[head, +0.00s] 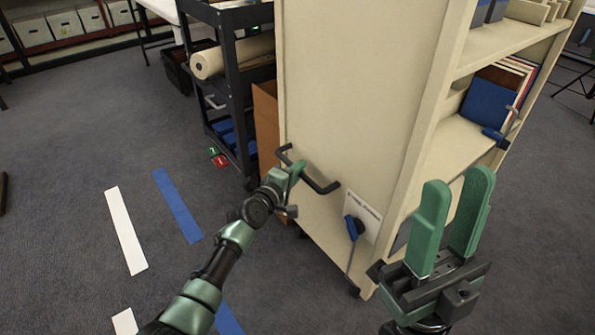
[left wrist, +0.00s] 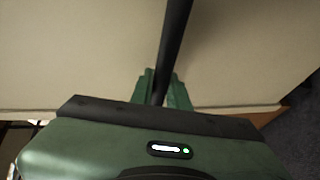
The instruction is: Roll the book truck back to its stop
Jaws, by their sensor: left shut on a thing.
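The book truck (head: 345,90) is a tall cream shelf unit on casters, standing close in front of me. Its dark push handle (head: 322,187) sticks out from the end panel. My left gripper (head: 292,170) is shut on this handle. In the left wrist view the dark bar of the handle (left wrist: 175,40) runs between the green fingers (left wrist: 160,88). My right gripper (head: 452,215) is open and empty, with its green fingers up, in front of the truck's right side. A blue-knobbed lever (head: 354,228) and a white label (head: 364,213) are low on the end panel.
A black cart (head: 235,90) with a rolled brown sheet (head: 230,57) stands behind the truck on the left. White (head: 126,230) and blue (head: 178,205) strips lie on the grey carpet. A small red and green item (head: 219,158) lies near the cart. The floor at left is mostly clear.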

